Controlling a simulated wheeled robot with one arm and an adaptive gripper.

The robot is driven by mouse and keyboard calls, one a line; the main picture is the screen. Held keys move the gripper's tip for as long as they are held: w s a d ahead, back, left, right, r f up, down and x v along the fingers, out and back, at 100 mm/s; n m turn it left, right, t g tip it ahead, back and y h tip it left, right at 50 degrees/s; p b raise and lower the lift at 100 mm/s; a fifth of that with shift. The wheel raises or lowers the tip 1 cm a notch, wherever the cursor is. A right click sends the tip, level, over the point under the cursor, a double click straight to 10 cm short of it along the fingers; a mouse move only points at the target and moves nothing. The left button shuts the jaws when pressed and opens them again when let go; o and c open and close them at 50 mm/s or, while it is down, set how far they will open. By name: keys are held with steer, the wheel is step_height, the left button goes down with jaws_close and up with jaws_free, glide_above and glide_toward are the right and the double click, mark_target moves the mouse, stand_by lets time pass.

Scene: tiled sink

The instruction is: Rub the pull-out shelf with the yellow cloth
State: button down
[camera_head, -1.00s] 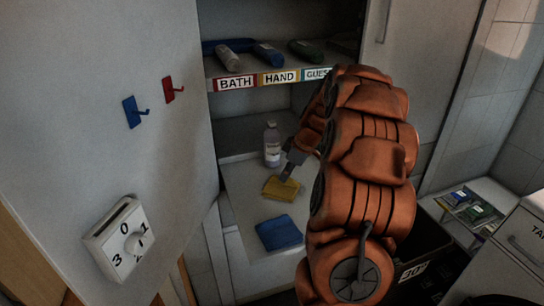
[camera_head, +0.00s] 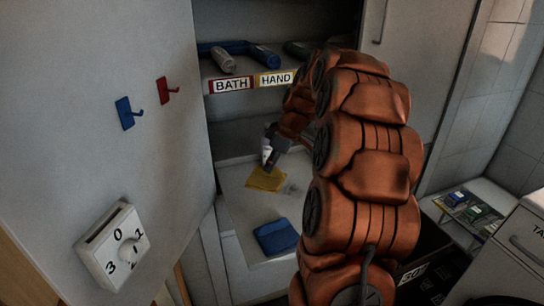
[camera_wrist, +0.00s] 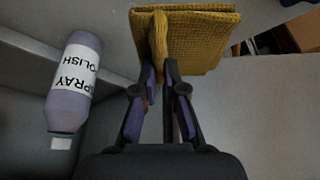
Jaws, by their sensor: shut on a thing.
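My gripper (camera_head: 270,164) is shut on the yellow cloth (camera_head: 265,180), low over the pale pull-out shelf (camera_head: 240,219). In the wrist view the fingers (camera_wrist: 160,66) pinch a raised fold of the cloth (camera_wrist: 205,42), and the rest spreads out flat beyond them. The cloth seems to lie on the shelf, though exact contact is hard to tell.
A spray polish bottle (camera_wrist: 75,85) is close to my gripper, which partly hides it in the head view. A folded blue cloth (camera_head: 276,236) lies at the shelf's front. A labelled upper shelf (camera_head: 250,83) is above; the open cabinet door (camera_head: 170,140) is left.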

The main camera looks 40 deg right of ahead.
steer(key=shift+r, duration=1.25)
